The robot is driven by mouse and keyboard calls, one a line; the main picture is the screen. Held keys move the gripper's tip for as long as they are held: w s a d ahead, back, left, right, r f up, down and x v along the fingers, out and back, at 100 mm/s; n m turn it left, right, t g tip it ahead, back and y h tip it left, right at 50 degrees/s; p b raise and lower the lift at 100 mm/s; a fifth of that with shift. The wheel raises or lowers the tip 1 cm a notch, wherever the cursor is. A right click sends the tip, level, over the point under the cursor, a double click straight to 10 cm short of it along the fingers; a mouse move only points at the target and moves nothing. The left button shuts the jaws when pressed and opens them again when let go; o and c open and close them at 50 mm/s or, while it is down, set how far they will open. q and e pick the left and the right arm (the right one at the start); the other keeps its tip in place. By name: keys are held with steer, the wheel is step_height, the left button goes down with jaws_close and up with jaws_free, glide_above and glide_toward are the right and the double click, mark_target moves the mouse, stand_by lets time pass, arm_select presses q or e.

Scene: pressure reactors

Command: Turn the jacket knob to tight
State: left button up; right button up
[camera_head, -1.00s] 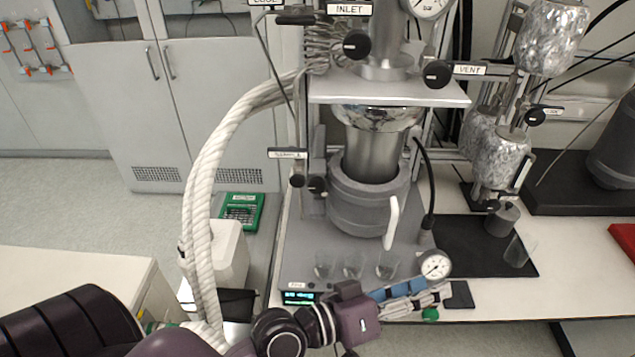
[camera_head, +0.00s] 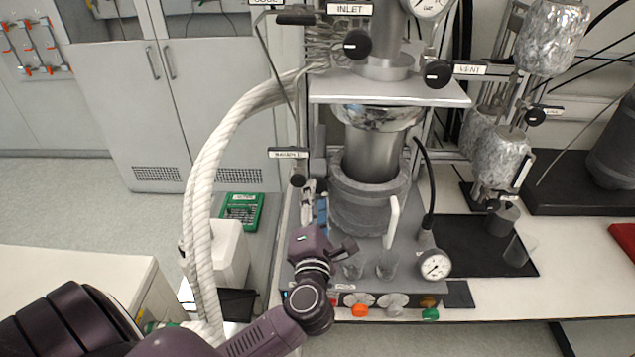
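The grey heating jacket (camera_head: 350,205) surrounds the steel reactor vessel (camera_head: 370,155) on the bench stand. The black knob on the jacket's left side, seen earlier, is now hidden behind or between my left gripper's fingers. My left gripper (camera_head: 315,192) reaches up from the front edge, its fingertips at the jacket's left side where that knob sits. I cannot tell whether the fingers touch or hold the knob, or how far apart they are. My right gripper is not in view.
A labelled black knob (camera_head: 298,181) sits close to the left of my fingers. The front panel has an orange knob (camera_head: 360,310) and a green knob (camera_head: 430,313). A white hose (camera_head: 205,190) hangs on the left.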

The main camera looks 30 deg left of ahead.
mark_target(317, 188)
arm_select(q)
steer(key=x, duration=0.6)
steer(key=shift+c, duration=0.7)
steer(key=c, duration=0.8)
